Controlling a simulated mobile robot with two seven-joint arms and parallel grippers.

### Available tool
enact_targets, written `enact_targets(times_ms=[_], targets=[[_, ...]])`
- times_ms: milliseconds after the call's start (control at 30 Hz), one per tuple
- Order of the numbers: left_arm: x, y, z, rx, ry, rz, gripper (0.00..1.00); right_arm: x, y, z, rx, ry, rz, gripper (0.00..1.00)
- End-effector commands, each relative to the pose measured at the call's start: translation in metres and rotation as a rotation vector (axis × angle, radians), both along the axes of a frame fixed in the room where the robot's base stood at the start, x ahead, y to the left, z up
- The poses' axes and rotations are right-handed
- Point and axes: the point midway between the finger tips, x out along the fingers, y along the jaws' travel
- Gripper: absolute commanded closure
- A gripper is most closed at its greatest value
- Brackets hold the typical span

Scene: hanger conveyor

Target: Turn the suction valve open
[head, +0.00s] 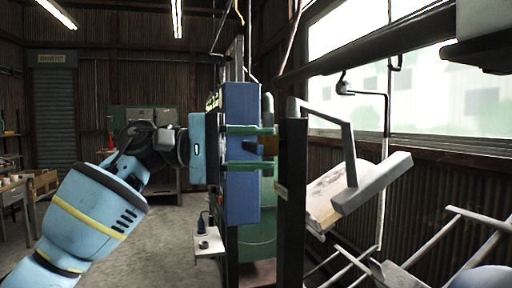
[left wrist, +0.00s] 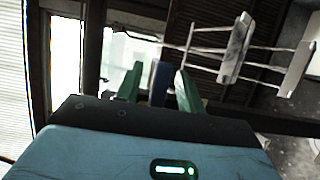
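My left gripper (head: 256,148) is beside a dark upright post, its two green fingers stretched toward the post one above the other. The fingers are apart. A small blue piece, seemingly the suction valve's handle (left wrist: 158,82), stands between them in the left wrist view, with narrow gaps seen on both sides. The left gripper also shows there (left wrist: 158,88). In the head view a brass-coloured part, probably the valve body (head: 268,145), sits just past the fingertips at the post. The handle's angle is hard to tell.
A tall blue box (head: 240,200) stands directly behind the fingers, with a green cylinder (head: 258,235) near it. A slanted grey frame (head: 375,182) and metal rails (head: 455,235) lie to the right. The concrete floor (head: 180,230) is open behind my left arm.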

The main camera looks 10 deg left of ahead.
Motion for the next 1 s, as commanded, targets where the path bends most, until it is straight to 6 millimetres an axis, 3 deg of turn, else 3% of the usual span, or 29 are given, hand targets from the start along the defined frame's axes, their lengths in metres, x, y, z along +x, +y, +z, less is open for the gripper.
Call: enact_targets(times_ms=[167, 500, 1000], targets=[[0.0001, -0.0002, -0.0003, 0.000, 0.000, 0.000, 0.62, -0.0013, -0.0001, -0.0005, 0.000, 0.002, 0.000, 0.64], [0.0001, 0.0001, -0.0001, -0.001, 0.000, 0.000, 1.00, -0.0007, -0.0001, 0.0005, 0.000, 0.000, 0.000, 0.64], [0.0003, 0.0005, 0.0050, -0.025, 0.055, 0.001, 1.00, 0.0032, -0.0002, 0.0078, 0.001, -0.010, 0.001, 0.64]])
